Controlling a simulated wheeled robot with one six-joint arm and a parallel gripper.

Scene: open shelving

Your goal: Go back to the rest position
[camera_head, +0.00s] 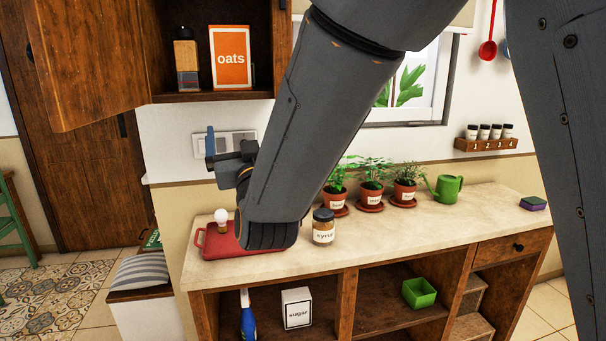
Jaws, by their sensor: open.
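My gripper (222,155) is at the left of the head view, in front of the wall and above the left end of the counter (440,225). It is open, and I see nothing between its fingers. My forearm hides part of the gripper and its wrist. Below it, a red tray (218,243) lies on the counter with a light bulb (221,216) on it. My arm reaches down across the middle of the view and covers the tray's right part.
A syrup jar (323,227) stands just right of my arm. Potted herbs (371,192), a green watering can (446,189) and a sponge (533,203) are further right. An open wall cabinet (212,97) holds an oats box (230,58); its door (90,60) swings out left.

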